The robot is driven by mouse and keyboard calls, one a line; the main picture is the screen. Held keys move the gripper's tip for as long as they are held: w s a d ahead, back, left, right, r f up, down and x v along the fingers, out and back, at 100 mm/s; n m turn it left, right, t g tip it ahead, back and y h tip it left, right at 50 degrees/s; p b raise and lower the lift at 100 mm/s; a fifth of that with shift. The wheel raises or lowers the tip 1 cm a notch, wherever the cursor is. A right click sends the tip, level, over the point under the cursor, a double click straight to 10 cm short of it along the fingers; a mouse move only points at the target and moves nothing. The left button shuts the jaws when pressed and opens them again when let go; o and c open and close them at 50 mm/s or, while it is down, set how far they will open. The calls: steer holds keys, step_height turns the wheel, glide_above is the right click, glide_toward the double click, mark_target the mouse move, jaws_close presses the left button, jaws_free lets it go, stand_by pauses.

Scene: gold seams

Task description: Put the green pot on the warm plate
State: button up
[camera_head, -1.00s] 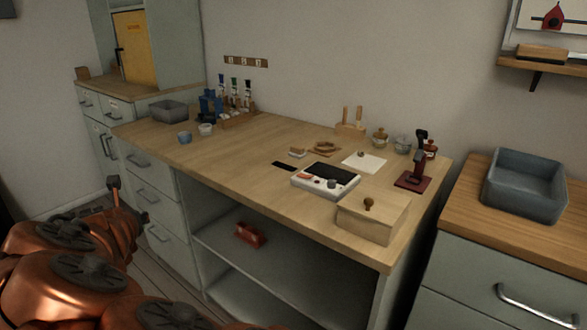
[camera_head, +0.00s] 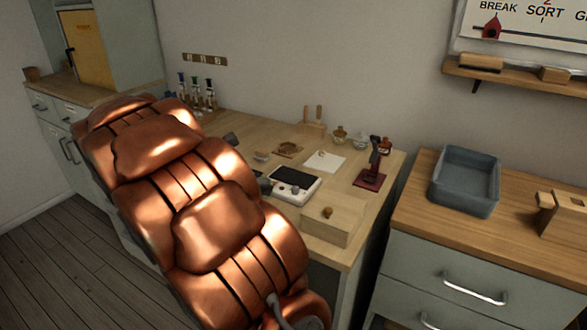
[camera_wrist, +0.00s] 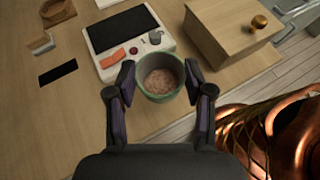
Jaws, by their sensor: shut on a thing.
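The green pot (camera_wrist: 159,86) is held between the two fingers of my gripper (camera_wrist: 158,78) in the wrist view. It is upright, with its open top showing a brownish, grainy inside. The warm plate appears to be the white device with a dark top panel (camera_wrist: 124,28), a knob and an orange piece on its front strip. It lies just beyond the pot in the wrist view. It also shows in the head view (camera_head: 294,182). The pot looks close to its front edge; I cannot tell the height between them. In the head view, my arm hides the pot.
A wooden box with a round knob (camera_head: 332,220) stands right of the device. A dark red stand (camera_head: 370,178), a white sheet (camera_head: 324,161) and small jars (camera_head: 339,135) are behind it. A grey bin (camera_head: 465,181) sits on the right-hand counter.

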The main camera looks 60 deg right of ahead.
steer(key=shift+s+d+r+m+g+y, duration=0.15)
steer(key=shift+s+r+m+g, duration=0.15)
steer(key=shift+s, duration=0.3)
steer(key=shift+s+d+r+m+g+y, duration=0.2)
steer(key=shift+s+m, duration=0.1)
steer(key=shift+s, duration=0.3)
glide_above(290, 177)
steer(key=shift+s+f+p, duration=0.15)
steer(key=shift+f+p, duration=0.25)
steer(key=shift+f, duration=2.1)
steer(key=shift+f, duration=0.15)
steer(key=o, duration=0.8)
steer(key=shift+a, duration=0.1)
steer(key=v, duration=1.2)
